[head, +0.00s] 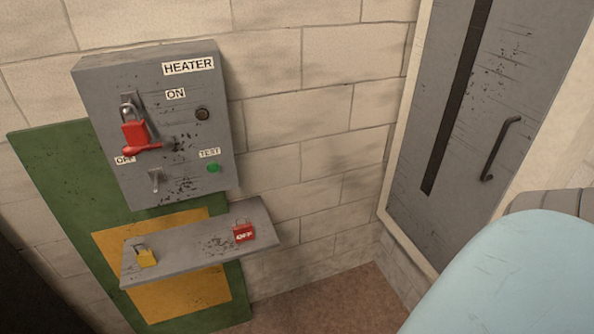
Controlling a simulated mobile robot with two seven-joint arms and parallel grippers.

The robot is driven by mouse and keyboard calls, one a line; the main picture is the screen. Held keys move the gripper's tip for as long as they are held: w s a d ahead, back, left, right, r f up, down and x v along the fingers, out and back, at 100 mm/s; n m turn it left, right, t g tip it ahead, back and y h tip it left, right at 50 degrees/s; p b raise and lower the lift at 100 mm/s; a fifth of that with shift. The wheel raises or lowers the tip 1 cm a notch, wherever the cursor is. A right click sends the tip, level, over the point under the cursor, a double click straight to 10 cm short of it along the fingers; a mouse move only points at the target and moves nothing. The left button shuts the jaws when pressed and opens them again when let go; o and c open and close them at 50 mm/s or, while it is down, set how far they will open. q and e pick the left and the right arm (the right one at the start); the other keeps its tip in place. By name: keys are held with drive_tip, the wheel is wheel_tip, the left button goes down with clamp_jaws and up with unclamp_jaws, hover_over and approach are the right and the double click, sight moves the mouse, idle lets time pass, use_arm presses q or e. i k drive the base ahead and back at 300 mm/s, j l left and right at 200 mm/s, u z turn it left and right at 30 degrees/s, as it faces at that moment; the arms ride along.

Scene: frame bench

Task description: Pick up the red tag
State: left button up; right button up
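The red tag (243,233) has white "OFF" lettering and a loop at its top. It is at the right end of a narrow grey shelf (190,254) below the heater box. A yellow padlock (147,258) is at the shelf's left end. A red padlock (134,131) hangs by its shackle at the upper left of the box, above a red lever (143,149). The lever points to the right from near the "OFF" label. Neither of my grippers shows in the head view.
The grey heater box (190,100) projects from the block wall above the shelf. A green board (60,190) with a yellow panel is behind. A grey door (490,110) with a handle (497,150) stands right. A pale blue rounded shape (515,275), unidentified, fills the lower right.

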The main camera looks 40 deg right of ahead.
sight(243, 233)
drive_tip(key=z, duration=1)
drive_tip(key=i+l+z, duration=0.1)
drive_tip(key=l, duration=0.35)
drive_tip(key=i+l+z, duration=0.1)
drive_tip(key=i+l, duration=0.45)
drive_tip(key=l, duration=0.25)
drive_tip(key=z, duration=0.05)
